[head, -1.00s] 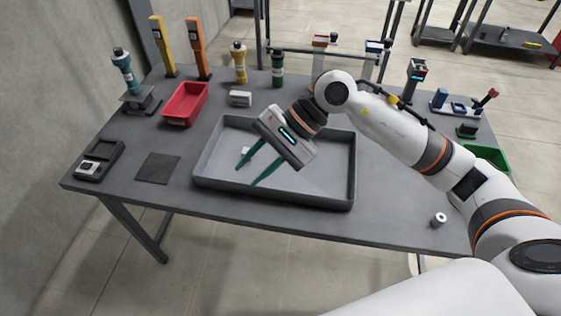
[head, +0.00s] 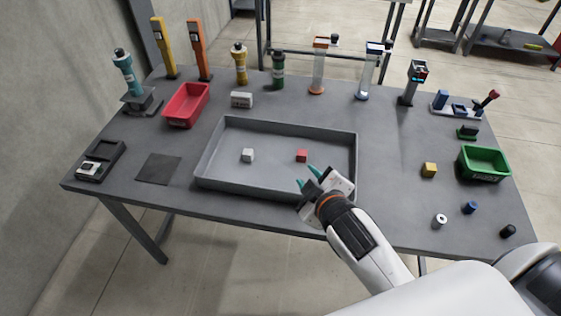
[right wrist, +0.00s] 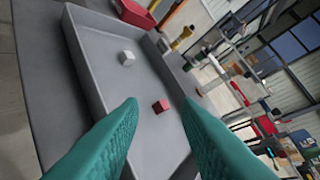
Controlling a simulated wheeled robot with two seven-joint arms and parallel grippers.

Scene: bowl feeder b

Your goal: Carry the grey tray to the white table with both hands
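The grey tray (head: 226,176) lies flat on the dark grey table, with a white cube (head: 247,155) and a red cube (head: 302,155) apart inside it. My right gripper (head: 309,176) is at the tray's front right part, its green fingers pointing into the tray near the red cube. In the right wrist view the two fingers (right wrist: 160,112) are spread wide with nothing between them at the tips; the red cube (right wrist: 161,106) shows beyond them. The white cube also shows there (right wrist: 126,58). My left gripper is not in view. I cannot make out a white table.
A red bin (head: 186,105) stands behind the tray on the left, a green bin (head: 484,163) at the right. A yellow cube (head: 429,170) and a white ring-like part (head: 440,221) lie right of the tray. Upright tools line the back edge.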

